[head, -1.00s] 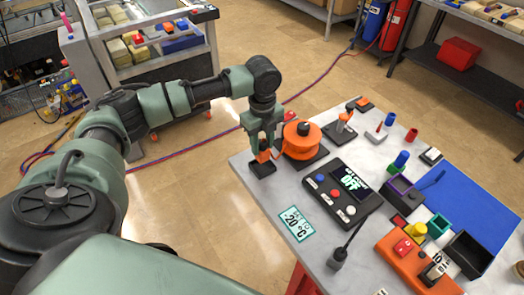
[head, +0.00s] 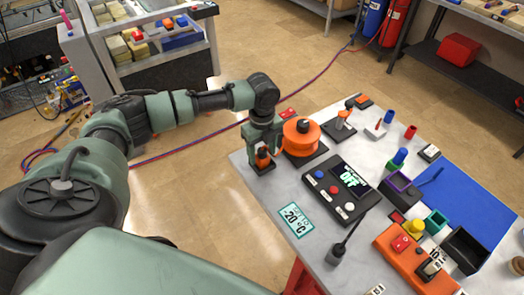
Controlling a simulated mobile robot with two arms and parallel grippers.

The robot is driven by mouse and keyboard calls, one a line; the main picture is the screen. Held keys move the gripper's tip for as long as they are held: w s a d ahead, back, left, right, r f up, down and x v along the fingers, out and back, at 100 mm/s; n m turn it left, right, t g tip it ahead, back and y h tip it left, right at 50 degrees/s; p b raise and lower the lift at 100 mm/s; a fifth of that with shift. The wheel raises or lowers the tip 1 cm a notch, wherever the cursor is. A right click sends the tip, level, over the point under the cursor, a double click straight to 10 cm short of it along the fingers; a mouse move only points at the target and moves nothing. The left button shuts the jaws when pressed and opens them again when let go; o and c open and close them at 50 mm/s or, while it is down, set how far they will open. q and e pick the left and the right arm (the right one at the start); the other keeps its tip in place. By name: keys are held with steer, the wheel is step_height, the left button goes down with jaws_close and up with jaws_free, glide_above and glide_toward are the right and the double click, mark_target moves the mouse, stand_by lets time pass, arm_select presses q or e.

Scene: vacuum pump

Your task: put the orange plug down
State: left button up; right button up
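The orange plug (head: 263,160) is at the left corner of the table, low over a small black base (head: 261,169). I cannot tell whether it is fully seated. My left gripper (head: 264,153) points down, its green fingers on either side of the plug, and appears shut on it. The fingers partly hide the plug. An orange round reel (head: 301,136) on a black plate stands just right of the plug. My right gripper is not in view.
A black control box (head: 342,189) with a screen reading OFF lies right of the plug. A temperature card (head: 297,218) lies in front. Blue mat (head: 465,205), an orange block (head: 413,262) and several small parts fill the right side. Floor is open left of the table.

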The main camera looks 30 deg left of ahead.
mark_target(262, 149)
arm_select(q)
step_height(262, 149, up, 11)
steer(key=b, duration=0.3)
steer(key=shift+r, duration=0.7)
steer(key=shift+f, duration=0.15)
